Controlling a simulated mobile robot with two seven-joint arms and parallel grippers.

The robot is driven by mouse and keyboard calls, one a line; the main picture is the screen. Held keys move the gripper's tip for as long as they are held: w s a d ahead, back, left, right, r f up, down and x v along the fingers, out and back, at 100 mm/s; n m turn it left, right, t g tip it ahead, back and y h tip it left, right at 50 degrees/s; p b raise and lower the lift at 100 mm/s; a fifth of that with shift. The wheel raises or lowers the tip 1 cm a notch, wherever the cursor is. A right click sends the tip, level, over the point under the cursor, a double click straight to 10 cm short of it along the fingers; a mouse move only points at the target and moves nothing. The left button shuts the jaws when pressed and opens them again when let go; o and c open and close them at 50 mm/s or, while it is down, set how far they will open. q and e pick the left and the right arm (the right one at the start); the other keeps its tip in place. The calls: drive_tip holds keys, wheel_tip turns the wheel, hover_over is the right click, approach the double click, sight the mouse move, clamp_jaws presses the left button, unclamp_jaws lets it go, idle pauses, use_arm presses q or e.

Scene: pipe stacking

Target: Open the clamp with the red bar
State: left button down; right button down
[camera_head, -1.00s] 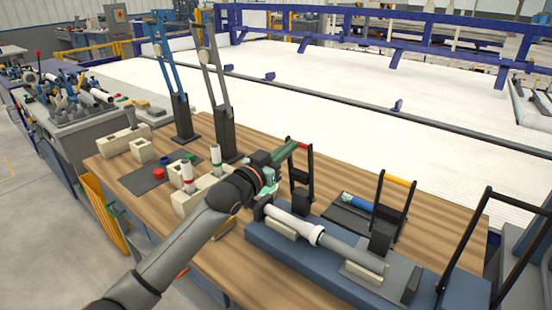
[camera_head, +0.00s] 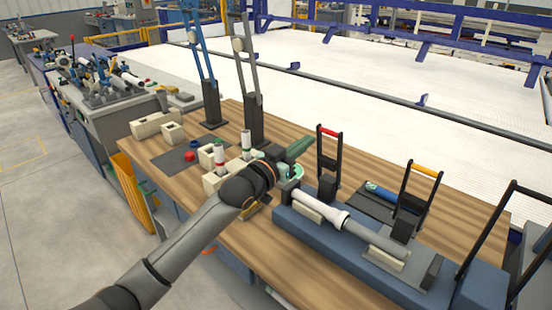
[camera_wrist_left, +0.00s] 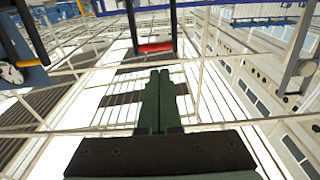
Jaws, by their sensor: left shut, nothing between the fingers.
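The clamp with the red bar (camera_head: 330,132) stands at the back of the blue fixture, its black handle upright above a dark block (camera_head: 327,188). My left gripper (camera_head: 304,146) is to the left of the handle, its green fingers shut and empty, with a gap to the bar in the head view. In the left wrist view, the red bar (camera_wrist_left: 156,47) shows beyond the fingertips (camera_wrist_left: 163,72). I cannot tell the exact distance in depth. My right gripper is not in view.
A second clamp with an orange bar (camera_head: 426,170) stands to the right. A white and grey pipe (camera_head: 340,218) lies on the blue fixture (camera_head: 300,229). Tall grey (camera_head: 246,65) and blue (camera_head: 199,55) levers stand behind on the wooden table. Cream blocks (camera_head: 160,124) are at the left.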

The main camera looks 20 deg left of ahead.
use_arm(q)
drive_tip(key=v, duration=0.7)
drive_tip(key=shift+s+r+b, duration=0.2)
drive_tip(key=shift+s+b, duration=0.1)
drive_tip(key=shift+a, duration=0.1)
drive_tip(key=s+d+f+g+y, duration=0.1)
drive_tip(key=s+f+g, duration=0.1)
drive_tip(key=s+f, duration=0.3)
drive_tip(key=s+f+n+g+y, duration=0.1)
drive_tip(key=s+f, duration=0.4)
drive_tip(key=f, duration=0.9)
drive_tip(key=s+d+f+g+y+p, duration=0.1)
drive_tip(key=s+f+g, duration=0.1)
drive_tip(key=s+f, duration=0.4)
drive_tip(key=shift+d+f+n+g, duration=0.15)
drive_tip(key=shift+f+n, duration=0.05)
drive_tip(key=shift+f, duration=0.8)
drive_tip(key=shift+d+f+n+g, duration=0.15)
drive_tip(key=shift+d+f+n, duration=0.05)
drive_tip(key=shift+f, duration=0.75)
drive_tip(key=s+f+g, duration=0.1)
drive_tip(key=s+f, duration=0.3)
drive_tip(key=s, duration=0.2)
drive_tip(key=s+f+g+y, duration=0.1)
drive_tip(key=s+f, duration=0.3)
drive_tip(key=s, duration=0.2)
drive_tip(key=shift+s+d+f+g, duration=0.25)
drive_tip(key=shift+s+d+g, duration=0.15)
drive_tip(key=shift+d, duration=0.1)
